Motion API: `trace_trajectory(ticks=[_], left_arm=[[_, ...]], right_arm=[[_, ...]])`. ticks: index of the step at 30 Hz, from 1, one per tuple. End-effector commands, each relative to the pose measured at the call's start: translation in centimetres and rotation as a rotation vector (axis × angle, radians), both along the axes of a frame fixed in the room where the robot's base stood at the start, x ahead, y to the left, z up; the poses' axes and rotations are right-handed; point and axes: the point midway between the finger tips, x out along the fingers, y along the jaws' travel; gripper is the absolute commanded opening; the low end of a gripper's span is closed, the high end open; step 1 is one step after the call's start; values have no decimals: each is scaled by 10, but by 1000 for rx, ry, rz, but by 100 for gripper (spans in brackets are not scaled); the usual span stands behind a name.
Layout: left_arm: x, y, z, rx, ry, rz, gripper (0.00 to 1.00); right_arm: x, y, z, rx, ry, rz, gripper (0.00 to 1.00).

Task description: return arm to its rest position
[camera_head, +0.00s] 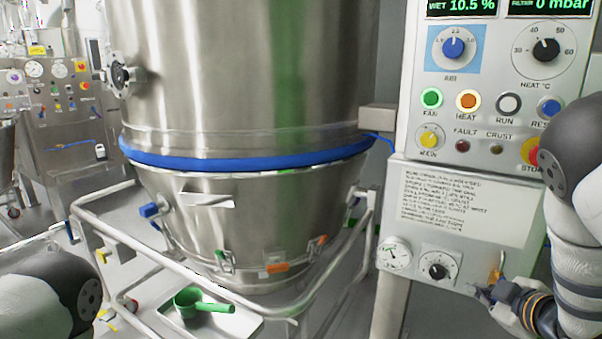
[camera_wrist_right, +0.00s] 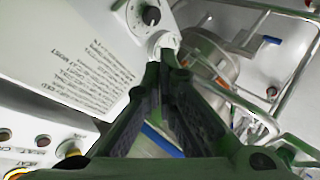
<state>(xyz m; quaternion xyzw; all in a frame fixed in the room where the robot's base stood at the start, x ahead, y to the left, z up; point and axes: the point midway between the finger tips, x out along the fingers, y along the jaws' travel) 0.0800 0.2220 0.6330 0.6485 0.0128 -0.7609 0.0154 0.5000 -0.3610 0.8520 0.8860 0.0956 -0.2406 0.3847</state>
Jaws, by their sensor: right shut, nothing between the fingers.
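My right arm (camera_head: 580,215) comes in from the right edge in the head view. My right gripper (camera_head: 484,292) is at the lower right, in front of the lower part of the control panel (camera_head: 462,160), just right of a black knob (camera_head: 437,267). The right wrist view shows the gripper (camera_wrist_right: 166,68) with its dark fingers together and nothing seen between them. Whether the fingertips touch the panel I cannot tell. My left arm (camera_head: 45,295) shows only as a link at the lower left; its gripper is out of view.
A large steel vessel (camera_head: 235,75) with a blue band stands in the middle, within a tubular frame (camera_head: 145,250). A green scoop (camera_head: 203,303) lies on a white tray (camera_head: 240,324) below. A round gauge (camera_head: 393,255) sits left of the knob. Another machine (camera_head: 60,120) stands back left.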

Motion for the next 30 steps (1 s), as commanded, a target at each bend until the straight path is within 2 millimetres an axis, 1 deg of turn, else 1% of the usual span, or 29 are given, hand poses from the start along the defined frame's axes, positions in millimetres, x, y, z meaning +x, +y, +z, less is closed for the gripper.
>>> trace_trajectory(ticks=[1, 2, 3, 5, 6, 7, 8, 9, 10, 11, 12, 15, 18, 20, 22, 30], left_arm=[[0, 0, 0, 0, -2, 0, 0], [0, 0, 0, 0, -2, 0, 0], [0, 0, 1, 0, -2, 0, 0], [0, 0, 1, 0, -2, 0, 0], [0, 0, 1, 0, -2, 0, 0], [1, 0, 1, 0, -2, 0, 0], [1, 0, 1, 0, -2, 0, 0], [1, 0, 1, 0, -2, 0, 0], [1, 0, 1, 0, -2, 0, 0], [1, 0, 1, 0, -2, 0, 0], [1, 0, 1, 0, -2, 0, 0], [1, 0, 1, 0, -2, 0, 0], [1, 0, 1, 0, -2, 0, 0], [1, 0, 1, 0, -2, 0, 0], [1, 0, 1, 0, -2, 0, 0], [1, 0, 1, 0, -2, 0, 0]], right_arm=[[-27, 8, -40, 65, 95, -63, 0], [-45, 14, -64, 104, 156, -107, 0], [-71, 22, -93, 152, 237, -166, 0], [-114, 36, -132, 219, 361, -255, 0], [-146, 46, -155, 258, 446, -315, 0], [-171, 54, -171, 284, 511, -362, 0], [-196, 62, -184, 308, 576, -407, 0], [-231, 74, -198, 336, 662, -470, 0], [-257, 82, -207, 353, 726, -515, 0], [-282, 91, -213, 368, 786, -559, 0], [-313, 101, -219, 383, 861, -613, 0], [-374, 122, -222, 404, 1011, -724, 0], [-409, 134, -220, 409, 1097, -788, 0], [-419, 137, -218, 411, 1120, -805, 0], [-422, 139, -218, 412, 1129, -813, 0], [-420, 138, -218, 411, 1125, -809, 0]])
